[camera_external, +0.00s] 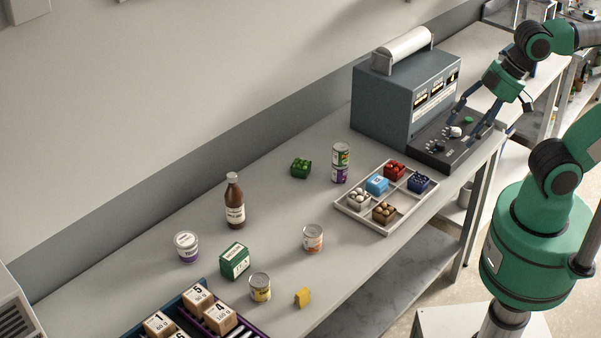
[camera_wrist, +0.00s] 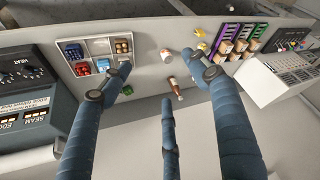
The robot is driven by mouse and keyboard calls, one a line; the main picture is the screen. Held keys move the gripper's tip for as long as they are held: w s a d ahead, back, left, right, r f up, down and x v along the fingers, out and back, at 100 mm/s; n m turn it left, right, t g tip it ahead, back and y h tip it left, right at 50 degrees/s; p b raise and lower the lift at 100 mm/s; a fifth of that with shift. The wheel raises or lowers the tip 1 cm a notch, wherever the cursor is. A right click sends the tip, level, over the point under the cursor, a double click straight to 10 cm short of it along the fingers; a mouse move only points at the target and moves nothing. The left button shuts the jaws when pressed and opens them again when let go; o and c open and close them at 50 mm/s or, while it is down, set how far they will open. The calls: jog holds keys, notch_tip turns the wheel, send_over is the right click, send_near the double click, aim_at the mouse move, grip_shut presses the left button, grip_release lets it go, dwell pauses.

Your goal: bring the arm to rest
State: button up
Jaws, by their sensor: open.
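My green arm reaches in from the right in the external view. My gripper (camera_external: 484,112) hangs over the dark control panel (camera_external: 436,151) of the grey sealing machine at the far end of the bench. Its dark blue fingers are spread with nothing between them. In the wrist view my gripper (camera_wrist: 160,85) also shows spread fingers, with the bench beyond them. I cannot tell whether a fingertip touches the panel.
The sealing machine (camera_external: 393,103) stands beside the panel. A divided tray (camera_external: 353,213) holds several small boxes. Cans, a brown bottle (camera_external: 234,205), a green box (camera_external: 235,261), a yellow object (camera_external: 303,297) and a rack of numbered blocks (camera_external: 185,290) stand along the bench.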

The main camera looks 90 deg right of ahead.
jog(key=shift+f+b, duration=1.35)
jog(key=shift+f, duration=0.5)
